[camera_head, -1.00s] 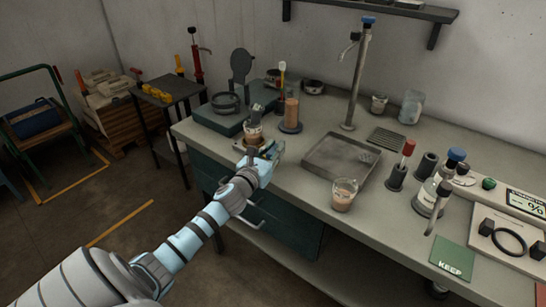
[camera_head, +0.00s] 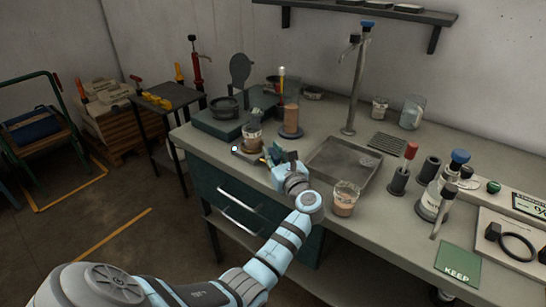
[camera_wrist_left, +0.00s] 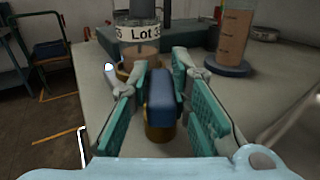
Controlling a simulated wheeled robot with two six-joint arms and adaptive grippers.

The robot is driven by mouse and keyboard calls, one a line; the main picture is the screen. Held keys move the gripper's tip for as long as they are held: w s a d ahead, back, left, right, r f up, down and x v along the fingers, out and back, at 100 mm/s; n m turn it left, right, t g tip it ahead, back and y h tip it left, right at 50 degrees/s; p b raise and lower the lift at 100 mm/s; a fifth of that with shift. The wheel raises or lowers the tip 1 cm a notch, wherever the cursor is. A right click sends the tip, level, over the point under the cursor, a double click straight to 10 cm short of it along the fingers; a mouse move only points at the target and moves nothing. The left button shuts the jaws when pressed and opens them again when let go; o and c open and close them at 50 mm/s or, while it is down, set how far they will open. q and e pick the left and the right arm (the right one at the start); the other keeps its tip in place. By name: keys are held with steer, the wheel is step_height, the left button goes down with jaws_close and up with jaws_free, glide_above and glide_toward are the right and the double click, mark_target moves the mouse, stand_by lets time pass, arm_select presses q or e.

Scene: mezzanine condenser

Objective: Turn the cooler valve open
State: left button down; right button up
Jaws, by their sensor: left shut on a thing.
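The cooler valve's blue handle (camera_wrist_left: 163,97), with brass below it, lies between the green finger pads of my left gripper (camera_wrist_left: 160,78) in the left wrist view. My left gripper is shut on this handle. In the head view my left gripper (camera_head: 281,158) is at the bench's front edge and hides the handle. A jar labelled Lot (camera_wrist_left: 140,43) stands just beyond the fingers; in the head view it is the brown-filled jar (camera_head: 252,138) left of the gripper. A small bluish-white light (camera_head: 234,149) glows beside it. How far the valve is turned cannot be told.
A beaker (camera_head: 345,199) stands close to the right of my left wrist, before a grey tray (camera_head: 330,173). A tall brown-filled cylinder (camera_head: 290,118) stands behind the gripper. A tall tap (camera_head: 358,85) rises at the back. Drawers (camera_head: 240,205) are below the bench.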

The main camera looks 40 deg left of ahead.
mark_target(279, 159)
arm_select(q)
steer(key=shift+f+n+g+y+b, duration=0.15)
steer(key=shift+n+g+y+b, duration=0.35)
steer(key=shift+g, duration=0.4)
steer(key=c, duration=1.5)
jaws_free()
steer(key=shift+d, duration=0.1)
steer(key=v, duration=0.7)
steer(key=shift+d, duration=0.2)
steer(key=shift+a, duration=0.1)
